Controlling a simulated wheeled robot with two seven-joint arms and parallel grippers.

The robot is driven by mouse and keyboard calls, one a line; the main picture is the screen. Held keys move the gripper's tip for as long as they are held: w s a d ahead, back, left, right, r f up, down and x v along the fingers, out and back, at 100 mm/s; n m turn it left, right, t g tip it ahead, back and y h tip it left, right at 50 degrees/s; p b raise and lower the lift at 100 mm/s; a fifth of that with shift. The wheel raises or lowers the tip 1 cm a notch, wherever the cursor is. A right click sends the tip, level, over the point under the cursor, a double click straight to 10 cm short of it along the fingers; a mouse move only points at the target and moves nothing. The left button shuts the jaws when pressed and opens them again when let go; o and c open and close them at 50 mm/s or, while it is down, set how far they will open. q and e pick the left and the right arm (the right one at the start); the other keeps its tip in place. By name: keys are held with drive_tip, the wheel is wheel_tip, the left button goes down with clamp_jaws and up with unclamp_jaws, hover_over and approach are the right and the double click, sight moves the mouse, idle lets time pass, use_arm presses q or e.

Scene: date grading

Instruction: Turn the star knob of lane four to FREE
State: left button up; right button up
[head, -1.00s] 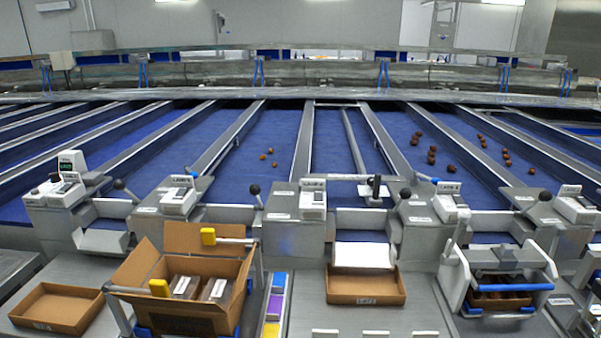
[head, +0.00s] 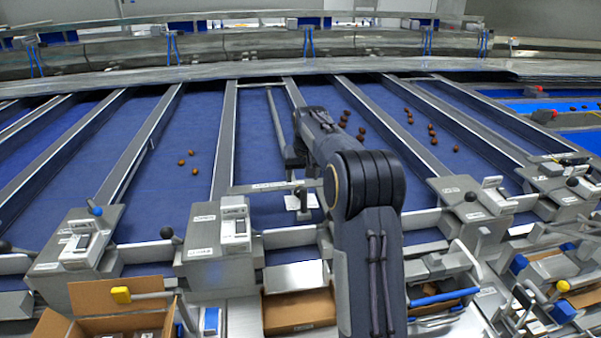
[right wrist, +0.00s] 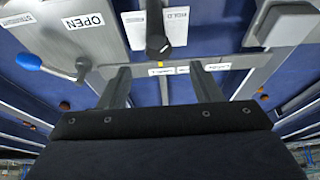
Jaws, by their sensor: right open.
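A black knob (right wrist: 157,45) stands in front of my right gripper in the right wrist view, with a white lettered plate (right wrist: 172,28) beside it. I cannot read the plate surely. My right gripper (right wrist: 160,70) is open, with its fingers spread and nothing between them. The knob lies just beyond the fingertips, roughly centred on the gap. In the head view the knob (head: 300,194) is small, on the cross bar (head: 262,188) over a blue lane. My right arm covers part of that spot. I cannot read a lane number. My left gripper is out of view.
A blue-ended lever (right wrist: 28,61) and an OPEN plate (right wrist: 83,22) are left of the knob. A metal box (head: 215,232) stands left of the bar. An open carton (head: 120,300) and a brown tray (head: 300,310) are in front. Several dates (head: 190,163) lie on the lanes.

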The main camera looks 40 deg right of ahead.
drive_tip(key=x, duration=0.2)
drive_tip(key=p+x, duration=0.1)
drive_tip(key=x, duration=0.2)
drive_tip(key=p+x, duration=0.1)
drive_tip(key=x, duration=0.2)
drive_tip(key=shift+w+d+r, duration=0.15)
drive_tip(key=shift+w+d, duration=0.1)
drive_tip(key=c, duration=1)
drive_tip(key=shift+n, duration=0.4)
drive_tip(key=shift+s+d+n+y, duration=0.1)
drive_tip(key=shift+n+y, duration=0.2)
drive_tip(key=shift+n, duration=0.3)
drive_tip(key=shift+n+t+y+b, duration=0.3)
drive_tip(key=shift+n, duration=0.5)
drive_tip(key=shift+d+r+n+y+p, duration=0.1)
drive_tip(key=shift+n+y+p, duration=0.45)
drive_tip(key=shift+n, duration=1.25)
drive_tip(key=shift+y, duration=0.25)
